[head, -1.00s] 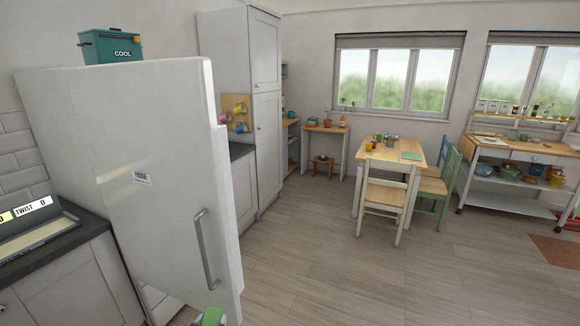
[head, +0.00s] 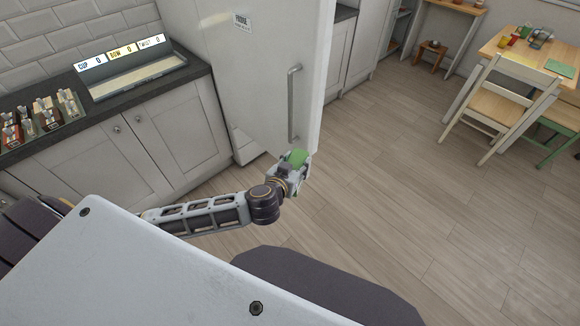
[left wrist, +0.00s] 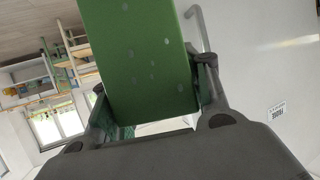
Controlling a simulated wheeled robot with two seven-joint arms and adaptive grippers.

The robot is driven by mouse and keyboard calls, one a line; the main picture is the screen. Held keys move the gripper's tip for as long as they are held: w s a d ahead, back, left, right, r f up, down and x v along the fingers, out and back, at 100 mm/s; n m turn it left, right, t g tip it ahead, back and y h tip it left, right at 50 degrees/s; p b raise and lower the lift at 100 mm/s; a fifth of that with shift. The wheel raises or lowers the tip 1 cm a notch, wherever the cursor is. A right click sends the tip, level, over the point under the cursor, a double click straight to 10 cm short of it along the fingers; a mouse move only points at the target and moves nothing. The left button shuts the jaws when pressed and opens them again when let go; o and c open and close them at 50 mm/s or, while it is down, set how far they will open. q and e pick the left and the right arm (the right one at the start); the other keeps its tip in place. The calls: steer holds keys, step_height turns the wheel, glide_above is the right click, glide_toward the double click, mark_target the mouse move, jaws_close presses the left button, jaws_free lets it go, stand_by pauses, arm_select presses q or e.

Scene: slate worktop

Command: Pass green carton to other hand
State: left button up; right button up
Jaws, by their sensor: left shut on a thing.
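The green carton (head: 296,157) is held in my left gripper (head: 294,172), in front of the white fridge. In the left wrist view the carton (left wrist: 145,60) fills the space between the two fingers of the left gripper (left wrist: 150,95), which is shut on it. The carton's far end runs out of the top of that view. My right gripper is not in view.
The fridge (head: 235,70) with its long handle (head: 293,105) stands just behind the left gripper. A dark worktop (head: 120,105) with a labelled tray (head: 140,82) is at the left. A chair (head: 508,100) and table stand at the right. Open wood floor (head: 400,190) lies between.

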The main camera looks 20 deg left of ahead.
arm_select(q)
steer(key=w+d+r, duration=0.2)
steer(key=d+r, duration=0.7)
steer(key=r, duration=0.3)
steer(key=w+d+r, duration=0.3)
steer(key=d+r, duration=0.7)
steer(key=r, duration=0.2)
steer(key=shift+w, duration=0.15)
steer(key=shift+r, duration=0.1)
